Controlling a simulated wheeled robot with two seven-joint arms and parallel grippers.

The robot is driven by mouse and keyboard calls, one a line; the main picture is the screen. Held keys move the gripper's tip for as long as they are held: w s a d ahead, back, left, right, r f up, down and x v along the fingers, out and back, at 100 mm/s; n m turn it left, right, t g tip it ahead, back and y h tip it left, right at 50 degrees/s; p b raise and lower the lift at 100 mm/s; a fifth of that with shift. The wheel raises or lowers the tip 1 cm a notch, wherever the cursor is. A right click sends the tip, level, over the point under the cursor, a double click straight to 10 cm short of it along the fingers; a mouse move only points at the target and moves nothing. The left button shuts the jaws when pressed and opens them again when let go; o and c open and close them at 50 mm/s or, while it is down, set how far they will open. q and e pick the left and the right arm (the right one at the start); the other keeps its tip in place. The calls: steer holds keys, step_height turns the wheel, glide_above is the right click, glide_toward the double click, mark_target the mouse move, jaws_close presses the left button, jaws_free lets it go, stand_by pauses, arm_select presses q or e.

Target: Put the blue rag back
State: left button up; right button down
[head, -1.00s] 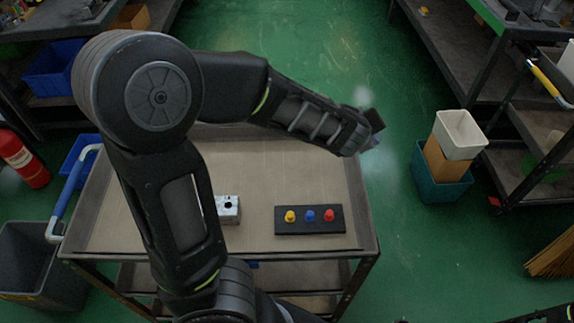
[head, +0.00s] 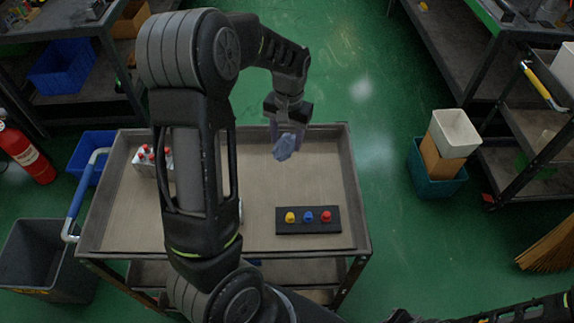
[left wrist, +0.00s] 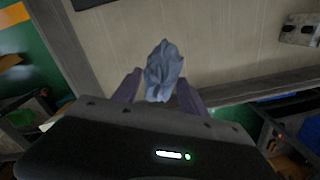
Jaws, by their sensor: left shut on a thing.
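The blue rag (head: 285,146) is a small crumpled grey-blue cloth. It is held between the fingers of my left gripper (head: 287,128), above the rear right part of the cart's beige top (head: 255,200). In the left wrist view the rag (left wrist: 163,70) sticks out beyond the two fingers of the left gripper (left wrist: 158,90), which are shut on it. The cart surface shows behind it. My right gripper is not seen; only a dark part of an arm shows at the bottom right of the head view.
A black board (head: 308,221) with yellow, blue and red knobs lies at the cart's front right. A metal block with red-topped parts (head: 152,160) stands at the back left. A grey bin (head: 45,260) and fire extinguisher (head: 25,153) stand left of the cart.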

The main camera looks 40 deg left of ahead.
arm_select(q)
steer(key=shift+d+n, duration=0.15)
steer(key=shift+n, duration=0.25)
steer(key=shift+f, duration=0.1)
glide_above(287, 169)
steer(key=shift+d+f+p, duration=0.1)
steer(key=shift+f+p, duration=0.25)
steer(key=shift+f, duration=2.7)
steer(key=shift+f+p, duration=0.3)
steer(key=shift+f, duration=1.6)
steer(key=o, duration=1.2)
step_height(287, 169, up, 12)
steer(key=shift+d+r+b, duration=0.1)
steer(key=shift+d+b, duration=0.05)
steer(key=shift+b, duration=0.7)
